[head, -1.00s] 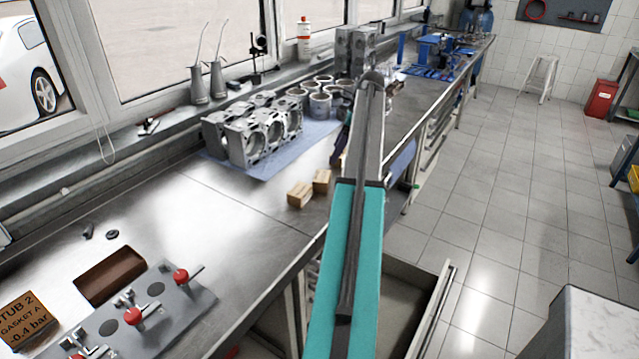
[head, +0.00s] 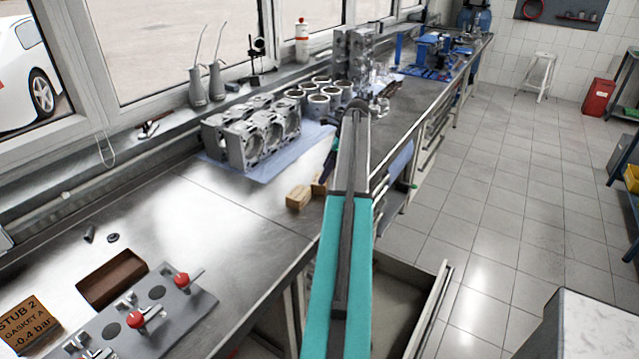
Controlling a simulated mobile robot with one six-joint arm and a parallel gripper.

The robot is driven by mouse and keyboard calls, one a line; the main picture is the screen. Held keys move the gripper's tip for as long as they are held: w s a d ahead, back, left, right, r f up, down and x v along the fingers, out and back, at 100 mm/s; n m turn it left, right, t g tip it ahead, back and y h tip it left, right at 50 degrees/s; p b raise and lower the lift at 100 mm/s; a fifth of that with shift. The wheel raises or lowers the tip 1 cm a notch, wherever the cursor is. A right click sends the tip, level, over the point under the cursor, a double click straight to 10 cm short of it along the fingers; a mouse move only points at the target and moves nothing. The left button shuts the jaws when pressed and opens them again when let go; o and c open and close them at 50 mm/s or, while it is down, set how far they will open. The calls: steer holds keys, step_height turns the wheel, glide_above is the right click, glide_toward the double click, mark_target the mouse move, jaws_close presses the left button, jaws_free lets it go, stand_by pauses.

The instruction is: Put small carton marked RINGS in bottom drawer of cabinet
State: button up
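Two small tan cartons stand close together on the steel bench beside my arm. The left carton (head: 298,198) shows clearly. The right carton (head: 319,188) is partly covered by my gripper and arm. No marking is legible on either, so I cannot tell which is RINGS. My gripper (head: 326,176) shows as a dark shape, mostly hidden behind my arm, right at the right carton. I cannot tell whether it touches the carton or how its fingers stand. An open drawer (head: 437,310) juts out below the bench front, partly hidden by my arm; its level in the cabinet is unclear.
Engine blocks (head: 250,133) and cylinder liners (head: 318,103) stand on a blue cloth behind the cartons. A grey fixture with red knobs (head: 182,279) and a brown tray (head: 110,277) sit at front left. Tiled floor (head: 490,220) is clear on the right.

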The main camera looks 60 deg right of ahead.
steer(key=shift+f, duration=0.15)
steer(key=shift+w+a+f+p, duration=0.25)
steer(key=shift+w+f+p, duration=0.1)
steer(key=shift+f+p, duration=0.25)
steer(key=shift+p+x, duration=0.7)
steer(key=shift+x, duration=1.2)
steer(key=c, duration=0.8)
steer(key=shift+r, duration=0.15)
steer(key=shift+c, duration=0.2)
steer(key=shift+r+b, duration=0.65)
steer(key=shift+r, duration=0.15)
steer(key=shift+b+v, duration=0.55)
steer(key=shift+v, duration=0.3)
steer(key=s+r+b, duration=0.1)
steer(key=s+b, duration=0.3)
steer(key=s, duration=1.1)
steer(key=shift+s+r, duration=0.2)
steer(key=shift+r, duration=0.1)
